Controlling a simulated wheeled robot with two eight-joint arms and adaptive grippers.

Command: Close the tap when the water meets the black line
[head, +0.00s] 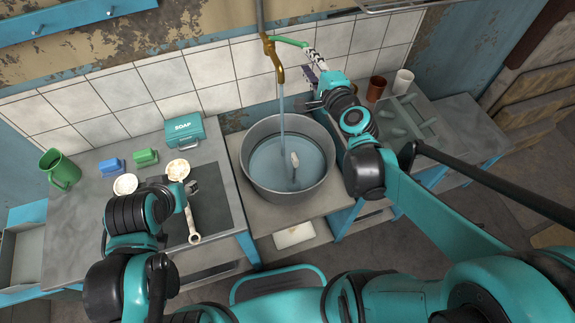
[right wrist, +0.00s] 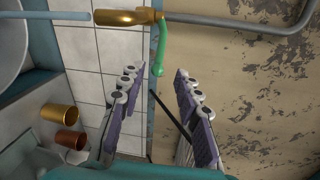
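The brass tap (head: 272,56) runs a stream of water (head: 282,112) into a grey metal tub (head: 247,172). The water (head: 268,160) covers the tub's bottom, and a small pale upright object (head: 294,162) stands in it. I cannot make out a black line. The green tap handle (head: 291,41) points right from the tap. My right gripper (head: 314,62) is beside the handle's free end. In the right wrist view, the handle (right wrist: 161,50) lies ahead of the gap between my open right fingers (right wrist: 160,72).
A wrench (head: 193,220) lies on a dark mat near my left arm. Brown (head: 376,88) and white (head: 403,81) cups stand at the right. A pipe (right wrist: 240,22) runs along the wall.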

